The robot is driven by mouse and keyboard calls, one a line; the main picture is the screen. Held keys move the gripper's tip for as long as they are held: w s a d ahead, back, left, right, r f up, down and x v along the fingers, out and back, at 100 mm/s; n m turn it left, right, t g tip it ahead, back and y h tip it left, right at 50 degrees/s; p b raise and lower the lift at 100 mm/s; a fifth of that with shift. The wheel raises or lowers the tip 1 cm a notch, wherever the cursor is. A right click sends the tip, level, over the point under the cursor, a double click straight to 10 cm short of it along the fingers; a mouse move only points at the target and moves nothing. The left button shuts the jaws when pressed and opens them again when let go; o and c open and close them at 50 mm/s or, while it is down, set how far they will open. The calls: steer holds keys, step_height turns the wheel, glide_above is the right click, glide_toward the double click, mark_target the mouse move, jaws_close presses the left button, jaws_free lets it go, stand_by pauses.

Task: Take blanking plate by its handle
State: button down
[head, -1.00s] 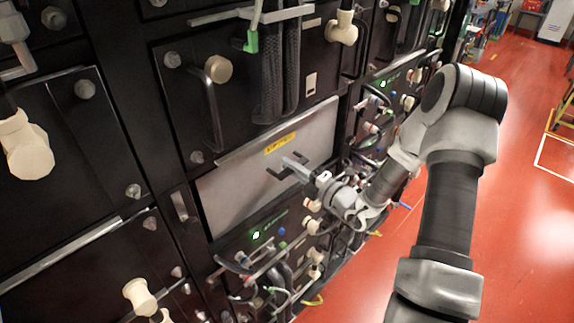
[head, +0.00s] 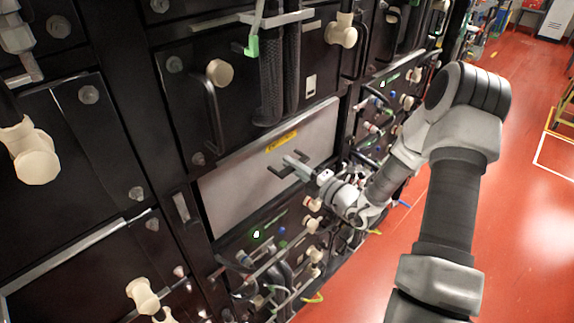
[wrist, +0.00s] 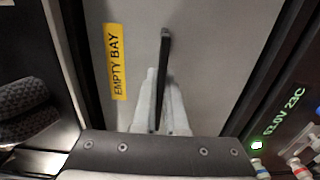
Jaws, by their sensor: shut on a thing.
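The blanking plate (head: 230,192) is a light grey panel set in the dark rack, with a yellow label (wrist: 117,62) reading "EMPTY BAY". Its dark bar handle (wrist: 164,52) stands on the plate face beside the label. My gripper (head: 298,166) is at the plate, its pale fingers (wrist: 160,100) shut on the handle, one on each side of the bar.
A module below the plate has a green light (head: 257,234) and several cables and connectors (head: 280,270). Black cable sleeves (head: 271,75) and a green clip (head: 252,46) hang above. Red floor (head: 525,240) is open to the right.

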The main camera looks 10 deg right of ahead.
steer(key=p+v, duration=0.2)
steer(key=v, duration=1.1)
steer(key=shift+s+d, duration=0.2)
steer(key=shift+s, duration=0.1)
stand_by(1.5)
